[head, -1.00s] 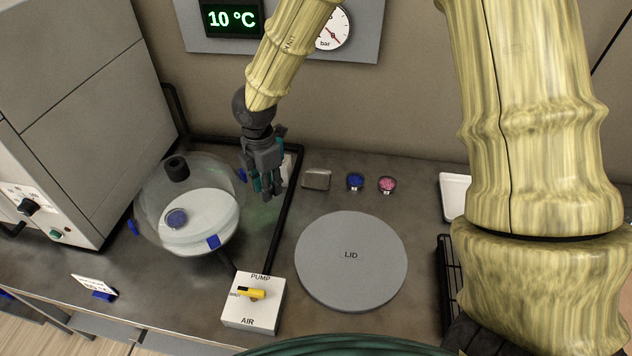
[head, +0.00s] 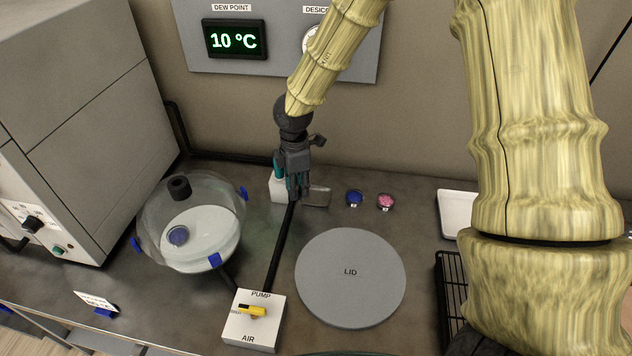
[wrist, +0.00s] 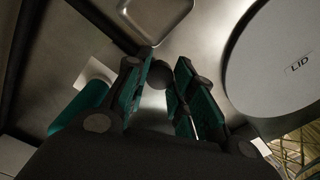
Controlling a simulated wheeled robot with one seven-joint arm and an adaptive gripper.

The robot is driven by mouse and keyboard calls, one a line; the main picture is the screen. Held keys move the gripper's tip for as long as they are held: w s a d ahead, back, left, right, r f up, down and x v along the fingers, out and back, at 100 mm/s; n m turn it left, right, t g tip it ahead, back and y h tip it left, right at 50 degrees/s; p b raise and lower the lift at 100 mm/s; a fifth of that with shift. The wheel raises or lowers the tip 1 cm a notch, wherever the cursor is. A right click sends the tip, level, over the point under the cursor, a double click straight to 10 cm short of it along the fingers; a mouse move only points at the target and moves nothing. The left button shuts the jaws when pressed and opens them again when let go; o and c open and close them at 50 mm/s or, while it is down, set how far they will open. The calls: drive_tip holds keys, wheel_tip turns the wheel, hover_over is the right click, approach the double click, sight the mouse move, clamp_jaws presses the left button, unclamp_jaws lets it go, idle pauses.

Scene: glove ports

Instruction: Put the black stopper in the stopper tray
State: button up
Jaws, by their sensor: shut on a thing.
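My gripper (head: 296,194) is shut on a dark round piece, which I take for the black stopper (wrist: 152,75); it shows between the fingertips in the wrist view. In the head view the fingers hide it. The small metal tray, apparently the stopper tray (head: 318,197), lies on the bench just right of my gripper. In the wrist view this tray (wrist: 157,18) is ahead of the fingertips, at the top edge, and looks empty. The held piece appears apart from the tray.
A glass vessel (head: 215,212) with a dark neck stands at left. A white block (head: 277,190) is beside my gripper. The grey lid (head: 350,300) and pump switch box (head: 253,325) are nearer.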

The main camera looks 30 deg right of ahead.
drive_tip(key=d, duration=0.2)
drive_tip(key=w+d+p, duration=0.1)
drive_tip(key=d, duration=0.3)
drive_tip(key=shift+w+d+f, duration=0.15)
drive_tip(key=shift+w+f, duration=0.05)
drive_tip(key=shift+w, duration=0.05)
drive_tip(key=shift+d+f+p, duration=0.15)
drive_tip(key=shift+f+p, duration=0.2)
drive_tip(key=shift+p, duration=0.05)
drive_tip(key=shift+f+p, duration=0.45)
drive_tip(key=shift+f, duration=1.05)
drive_tip(key=shift+f, duration=0.2)
drive_tip(key=o, duration=0.7)
drive_tip(key=shift+r, duration=0.15)
wheel_tip(320, 180, up, 12)
drive_tip(key=b, duration=0.2)
